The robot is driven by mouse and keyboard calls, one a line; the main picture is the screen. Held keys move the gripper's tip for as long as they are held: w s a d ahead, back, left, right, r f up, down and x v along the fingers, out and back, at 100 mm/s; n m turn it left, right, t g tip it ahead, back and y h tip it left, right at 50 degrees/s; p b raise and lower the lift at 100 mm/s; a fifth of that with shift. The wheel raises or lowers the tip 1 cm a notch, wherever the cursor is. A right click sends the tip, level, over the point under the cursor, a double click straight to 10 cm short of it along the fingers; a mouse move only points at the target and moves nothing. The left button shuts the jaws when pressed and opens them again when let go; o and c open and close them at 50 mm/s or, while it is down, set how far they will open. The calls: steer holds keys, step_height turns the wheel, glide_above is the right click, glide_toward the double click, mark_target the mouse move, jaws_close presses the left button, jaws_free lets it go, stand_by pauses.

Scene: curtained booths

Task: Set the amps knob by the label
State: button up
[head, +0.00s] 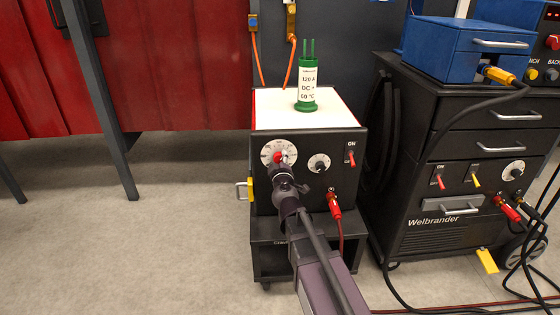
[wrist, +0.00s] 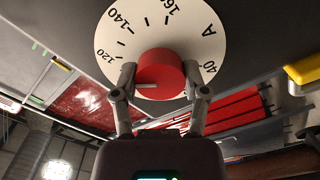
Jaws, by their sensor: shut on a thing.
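The amps knob is a red knob (wrist: 161,73) on a round white dial (wrist: 190,30) marked 120, 140, 160 and A in the wrist view. Its white pointer line faces left, toward the side with 120; the exact mark is unclear. My gripper (wrist: 158,88) is shut on the red knob, one finger on each side. In the head view the dial (head: 270,148) is on the front of a black machine (head: 318,198), with the red knob partly hidden by my gripper (head: 280,163). A green canister (head: 306,106) on the machine's white top bears the label (head: 307,85) reading 120 A, DC +, 60 °C.
Right of the dial are a smaller black knob (head: 319,164), a red ON switch (head: 352,158) and a red cable plug (head: 334,205). A yellow-handled part (head: 249,189) sticks out at the left. A dark Welbrander cabinet (head: 440,235) stands close right; the left floor is clear.

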steer(key=shift+m, duration=0.9)
steer(key=shift+d, duration=0.1)
steer(key=o, duration=1.1)
steer(key=shift+o, duration=0.2)
steer(key=s, duration=0.7)
steer(key=shift+s, duration=0.25)
